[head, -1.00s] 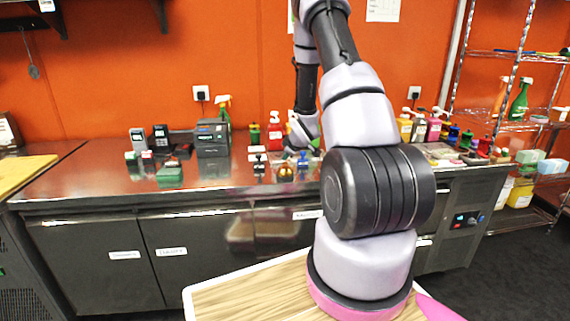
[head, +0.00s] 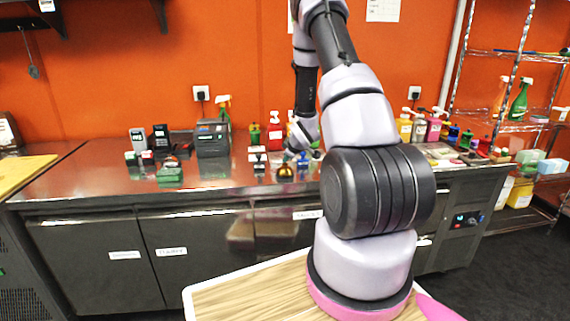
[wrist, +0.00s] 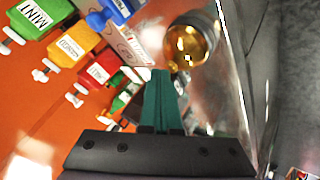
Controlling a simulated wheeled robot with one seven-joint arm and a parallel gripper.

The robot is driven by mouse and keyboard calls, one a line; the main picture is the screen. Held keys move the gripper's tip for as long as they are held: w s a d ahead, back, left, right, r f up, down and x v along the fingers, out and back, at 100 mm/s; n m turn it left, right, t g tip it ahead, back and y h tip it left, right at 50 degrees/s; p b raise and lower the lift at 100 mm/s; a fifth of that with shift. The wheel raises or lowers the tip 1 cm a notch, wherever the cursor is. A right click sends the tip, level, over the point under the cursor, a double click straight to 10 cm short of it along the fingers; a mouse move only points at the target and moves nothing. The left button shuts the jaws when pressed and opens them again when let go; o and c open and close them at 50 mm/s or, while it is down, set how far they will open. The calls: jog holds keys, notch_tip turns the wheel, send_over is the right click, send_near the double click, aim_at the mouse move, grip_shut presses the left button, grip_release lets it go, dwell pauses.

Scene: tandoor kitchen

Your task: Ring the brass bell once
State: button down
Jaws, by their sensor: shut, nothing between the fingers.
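The brass bell (head: 285,171) is a small golden dome on the steel counter, below and at the tip of my gripper (head: 288,156) in the head view. In the wrist view the bell (wrist: 190,40) shows as a shiny gold dome with a small knob facing my fingertips. My gripper's teal fingers (wrist: 163,76) are shut together with nothing between them. The fingertips appear very close to the knob; I cannot tell whether they touch.
Colourful labelled bottles (wrist: 65,48) stand behind the bell along the wall. A dark printer-like box (head: 212,138) and card terminals (head: 160,138) stand to the left on the counter (head: 90,180). A green block (head: 169,174) lies before them. The front left counter is clear.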

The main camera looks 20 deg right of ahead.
aim_at(287, 168)
jog(key=shift+r, duration=0.9)
jog(key=shift+r, duration=2.45)
